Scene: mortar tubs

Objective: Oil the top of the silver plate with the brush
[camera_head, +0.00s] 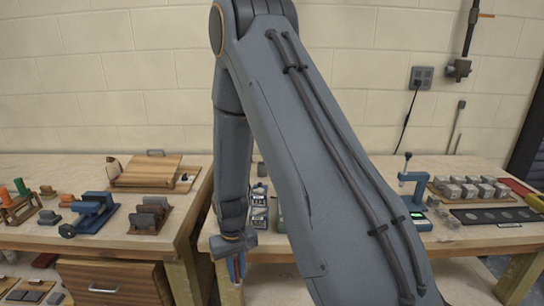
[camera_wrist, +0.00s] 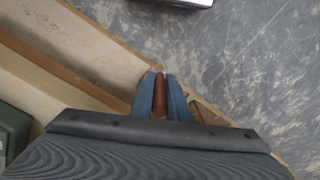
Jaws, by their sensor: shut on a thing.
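My gripper (camera_head: 237,272) hangs low in front of the workbench edge in the head view, pointing down. In the wrist view its two blue fingers (camera_wrist: 160,82) are shut on a reddish-brown handle (camera_wrist: 160,96), which looks like the brush's. The brush's bristles are hidden, and I cannot tell how much oil is on them. I cannot make out a silver plate for certain in either view.
The left bench (camera_head: 110,239) carries a blue vise (camera_head: 92,213), a slanted wooden board (camera_head: 148,171) and wooden racks. The right bench holds grey cubes (camera_head: 470,188), a black strip (camera_head: 495,216) and a blue device (camera_head: 413,190). My arm hides the middle.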

